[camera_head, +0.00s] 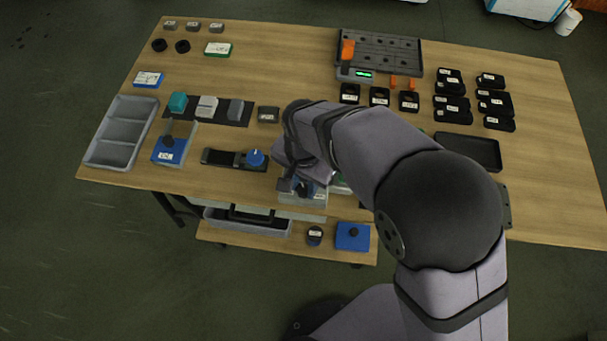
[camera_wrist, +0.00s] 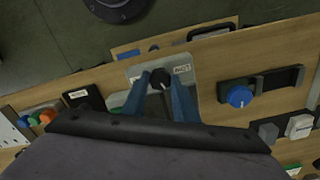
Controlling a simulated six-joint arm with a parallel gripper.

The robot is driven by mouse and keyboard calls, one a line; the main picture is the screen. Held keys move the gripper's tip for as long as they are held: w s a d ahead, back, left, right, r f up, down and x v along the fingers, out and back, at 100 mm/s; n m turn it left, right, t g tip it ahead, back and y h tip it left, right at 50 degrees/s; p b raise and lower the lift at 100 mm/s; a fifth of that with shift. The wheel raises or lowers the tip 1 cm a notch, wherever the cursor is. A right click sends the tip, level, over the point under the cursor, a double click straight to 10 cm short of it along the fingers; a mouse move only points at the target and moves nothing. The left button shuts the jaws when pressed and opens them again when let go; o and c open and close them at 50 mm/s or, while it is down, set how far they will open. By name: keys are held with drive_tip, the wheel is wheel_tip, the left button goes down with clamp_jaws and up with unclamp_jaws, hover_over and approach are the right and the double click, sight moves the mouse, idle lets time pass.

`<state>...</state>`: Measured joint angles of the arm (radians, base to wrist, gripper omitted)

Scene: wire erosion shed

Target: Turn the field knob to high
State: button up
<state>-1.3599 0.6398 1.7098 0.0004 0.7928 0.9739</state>
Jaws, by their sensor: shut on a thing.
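The field knob (camera_wrist: 160,78) is black and round. It stands on a light grey plate (camera_wrist: 188,57) at the table's front edge. A white label is on the plate on each side of the knob; I cannot read them surely. My gripper (camera_wrist: 159,86) has its blue fingers on both sides of the knob and is shut on it. In the head view my gripper (camera_head: 301,186) is over the grey unit (camera_head: 301,201), and the knob is hidden there. I cannot tell which way the knob points.
A blue knob (camera_head: 256,157) on a black strip sits just left of my gripper. A blue box (camera_head: 170,148) and a grey compartment tray (camera_head: 104,157) stand further left. Black parts (camera_head: 452,109) and a dark tray (camera_head: 478,137) are at the right. A lower shelf (camera_head: 270,247) juts out in front.

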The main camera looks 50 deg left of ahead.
sight(304, 189)
drive_tip(key=o, duration=1.1)
drive_tip(key=shift+c, duration=0.2)
drive_tip(key=shift+r+b, duration=0.6)
drive_tip(key=shift+r, duration=3.1)
